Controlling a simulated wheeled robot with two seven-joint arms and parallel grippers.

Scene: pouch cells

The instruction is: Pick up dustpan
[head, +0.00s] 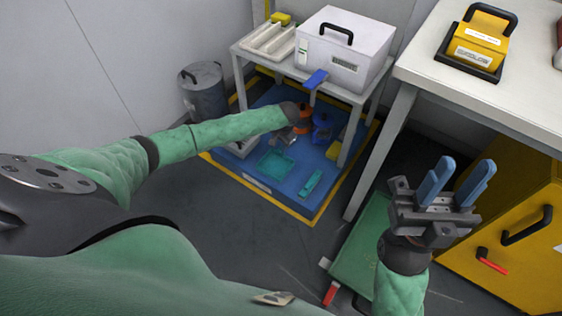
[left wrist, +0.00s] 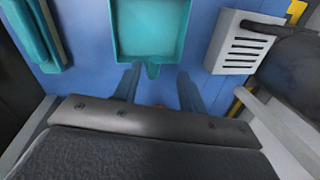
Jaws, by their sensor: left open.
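A teal dustpan (head: 275,162) lies on the blue floor mat under the low table. In the left wrist view the dustpan (left wrist: 151,32) is at the top centre, its short handle end pointing toward my fingers. My left gripper (head: 289,138) is just behind the dustpan in the head view, reaching down under the table. In the wrist view the left gripper (left wrist: 158,78) is open, its two fingers on either side of the line of the handle. The fingers look apart from the handle; their height over it is unclear. My right gripper (head: 462,172) is open and empty at the right.
Another teal item (head: 311,183) lies on the mat (head: 258,181) to the right of the dustpan. A light vented box (left wrist: 240,42) stands beside it. The low table's legs (head: 351,138) and a white box (head: 345,48) are close to my left arm. A grey bin (head: 203,95) stands behind.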

